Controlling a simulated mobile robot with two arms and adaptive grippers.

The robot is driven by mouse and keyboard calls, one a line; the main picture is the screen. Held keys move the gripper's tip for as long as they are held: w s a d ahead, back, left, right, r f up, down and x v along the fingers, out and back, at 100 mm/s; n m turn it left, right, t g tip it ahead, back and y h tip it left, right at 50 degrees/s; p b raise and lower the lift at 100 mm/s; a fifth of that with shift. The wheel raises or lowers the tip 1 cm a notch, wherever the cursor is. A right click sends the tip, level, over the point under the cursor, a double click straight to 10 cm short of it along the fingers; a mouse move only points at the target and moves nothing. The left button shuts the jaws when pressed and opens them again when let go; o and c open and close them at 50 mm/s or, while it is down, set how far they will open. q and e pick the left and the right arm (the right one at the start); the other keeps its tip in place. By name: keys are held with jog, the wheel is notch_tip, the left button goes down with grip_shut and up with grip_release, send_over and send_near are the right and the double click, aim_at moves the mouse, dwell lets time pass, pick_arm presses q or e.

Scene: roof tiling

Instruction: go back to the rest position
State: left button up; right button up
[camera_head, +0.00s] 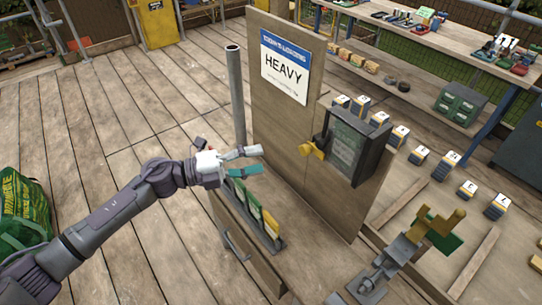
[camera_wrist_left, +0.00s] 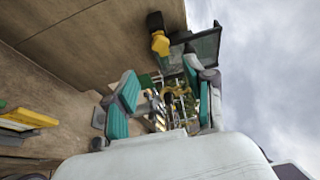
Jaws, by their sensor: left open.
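My left gripper (camera_head: 252,161) reaches in from the left in the head view. Its two teal-padded fingers are apart with nothing between them. It hovers above a row of coloured upright pieces (camera_head: 255,212) in an opened drawer or tray (camera_head: 242,245), in front of the wooden panel. In the left wrist view the open fingers (camera_wrist_left: 165,92) show with a gap between them. A yellow piece (camera_wrist_left: 30,117) lies to their left there, clear of the fingers. My right gripper is not recognisable in either view.
A wooden panel with a "HEAVY" sign (camera_head: 286,68) stands just right of the gripper. It carries a yellow handle (camera_head: 313,149) and a dark framed box (camera_head: 355,145). A grey pipe (camera_head: 235,95) stands behind. A green bag (camera_head: 22,215) lies left. The deck's middle left is clear.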

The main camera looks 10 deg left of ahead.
pick_arm(q)
jog(key=shift+s+a, duration=0.1)
jog(key=shift+a, duration=0.2)
